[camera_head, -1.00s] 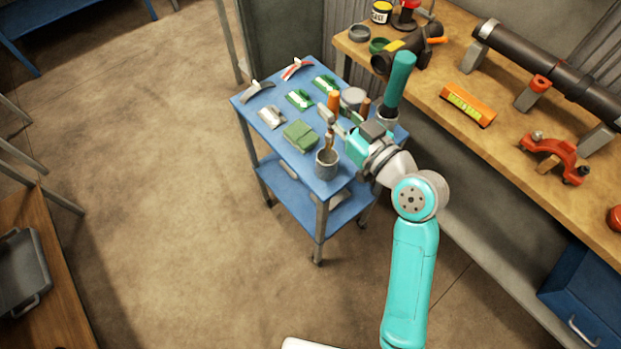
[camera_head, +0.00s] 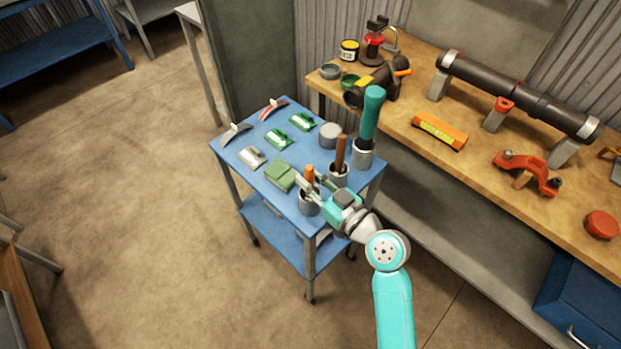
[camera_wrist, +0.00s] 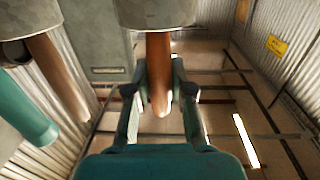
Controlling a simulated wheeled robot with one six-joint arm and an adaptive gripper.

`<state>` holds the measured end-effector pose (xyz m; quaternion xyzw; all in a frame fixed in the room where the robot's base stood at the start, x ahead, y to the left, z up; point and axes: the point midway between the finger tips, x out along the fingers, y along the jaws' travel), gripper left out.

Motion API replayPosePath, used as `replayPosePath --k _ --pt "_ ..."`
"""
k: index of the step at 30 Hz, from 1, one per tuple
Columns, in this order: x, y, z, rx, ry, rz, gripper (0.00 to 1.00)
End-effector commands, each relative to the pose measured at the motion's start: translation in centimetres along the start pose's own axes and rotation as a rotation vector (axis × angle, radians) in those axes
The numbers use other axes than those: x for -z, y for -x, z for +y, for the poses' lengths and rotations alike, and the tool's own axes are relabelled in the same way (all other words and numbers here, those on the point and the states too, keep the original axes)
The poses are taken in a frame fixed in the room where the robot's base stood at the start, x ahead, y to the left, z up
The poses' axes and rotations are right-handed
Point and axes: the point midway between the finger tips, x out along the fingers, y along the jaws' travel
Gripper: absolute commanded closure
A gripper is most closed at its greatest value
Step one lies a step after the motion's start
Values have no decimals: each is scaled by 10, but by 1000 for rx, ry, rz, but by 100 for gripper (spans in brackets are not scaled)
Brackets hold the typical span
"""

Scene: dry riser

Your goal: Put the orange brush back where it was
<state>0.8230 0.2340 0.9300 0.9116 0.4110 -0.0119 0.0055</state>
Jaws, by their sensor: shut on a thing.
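The orange brush (camera_head: 309,174) stands handle up in the front grey cup (camera_head: 309,203) at the near corner of the blue cart; its lower part is hidden inside the cup. My gripper (camera_head: 311,187) is shut on the brush just above the cup rim. In the wrist view, which looks upside down, the fingers (camera_wrist: 158,75) sit on both sides of the orange handle (camera_wrist: 158,90). The cup (camera_wrist: 155,12) shows at the top edge there, with the handle running into it.
A cup with a brown handle (camera_head: 340,152) and a cup with a large teal handle (camera_head: 371,112) stand close behind. A green block (camera_head: 282,176) lies left of the front cup. The workbench (camera_head: 400,150) borders the cart's right side.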

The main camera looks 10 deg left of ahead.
Motion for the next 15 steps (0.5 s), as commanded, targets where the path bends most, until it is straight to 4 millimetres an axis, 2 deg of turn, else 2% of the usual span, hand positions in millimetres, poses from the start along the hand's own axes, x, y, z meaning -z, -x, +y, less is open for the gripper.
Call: replayPosePath --k 7,8,10,11,15 --pt "-3 0 0 0 -1 0 100" --pt "-2 0 0 0 -1 1 74" --pt "-2 0 0 0 0 0 56" --pt "-2 0 0 0 0 0 54" --pt "-2 0 0 0 0 0 54"
